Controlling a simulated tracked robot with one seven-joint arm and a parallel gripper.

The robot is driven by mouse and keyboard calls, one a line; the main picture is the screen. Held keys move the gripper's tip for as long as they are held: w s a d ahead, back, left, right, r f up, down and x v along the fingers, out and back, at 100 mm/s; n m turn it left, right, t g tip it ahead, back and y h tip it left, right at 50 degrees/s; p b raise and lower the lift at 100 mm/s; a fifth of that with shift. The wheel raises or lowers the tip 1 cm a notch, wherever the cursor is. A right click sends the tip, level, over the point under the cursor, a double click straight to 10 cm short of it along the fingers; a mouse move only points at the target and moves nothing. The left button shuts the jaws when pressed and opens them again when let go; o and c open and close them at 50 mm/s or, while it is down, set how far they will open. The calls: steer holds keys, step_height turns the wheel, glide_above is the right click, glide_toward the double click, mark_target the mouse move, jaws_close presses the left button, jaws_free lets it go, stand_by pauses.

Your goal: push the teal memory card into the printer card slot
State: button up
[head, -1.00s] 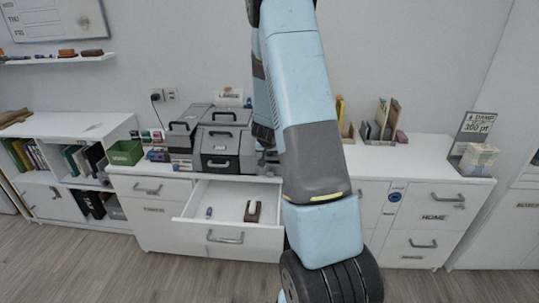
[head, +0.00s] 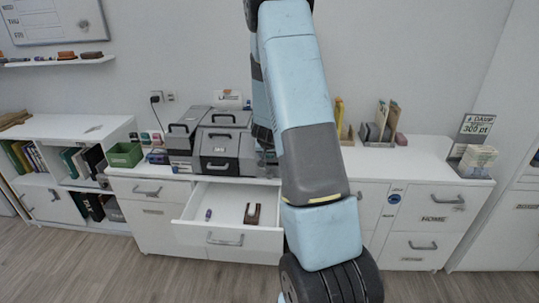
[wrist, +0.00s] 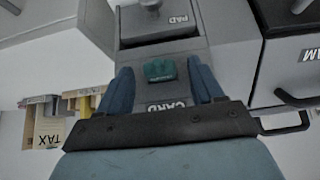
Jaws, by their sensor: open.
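The teal memory card (wrist: 160,71) shows in the wrist view as a small block at the grey device marked CARD (wrist: 167,104). I take this device to be the printer; its label appears upside down. My gripper (wrist: 159,66) is open, with one blue finger to each side of the card and a visible gap on both sides. The slot opening is not clearly visible, so I cannot tell how deep the card sits. In the head view my arm covers my gripper and the card.
Dark grey drawer boxes (head: 225,140) stand on the white desk left of my arm. An open drawer (head: 229,228) below holds a purple pen and a brown bracket. In the wrist view a dark box with a handle (wrist: 288,85) is close on the right.

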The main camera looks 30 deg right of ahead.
steer(key=shift+r, duration=0.1)
steer(key=v, duration=1.3)
stand_by(0.7)
steer(key=shift+s+a+r, duration=0.1)
steer(key=shift+a+r, duration=0.05)
steer(key=shift+r, duration=0.05)
steer(key=shift+a, duration=0.1)
stand_by(0.4)
steer(key=s+a+r+n+y, duration=0.4)
steer(key=s+a+r+y, duration=0.2)
steer(key=s+a+r, duration=0.6)
steer(key=s+a+r+n+h, duration=0.1)
steer(key=s+a+r, duration=0.2)
steer(key=s, duration=0.6)
steer(key=s+a+r+n+h, duration=0.1)
steer(key=s+a+r, duration=0.2)
steer(key=s+r, duration=0.2)
steer(key=s, duration=0.3)
steer(key=shift+s+r+n, duration=0.25)
steer(key=shift+s+n, duration=0.15)
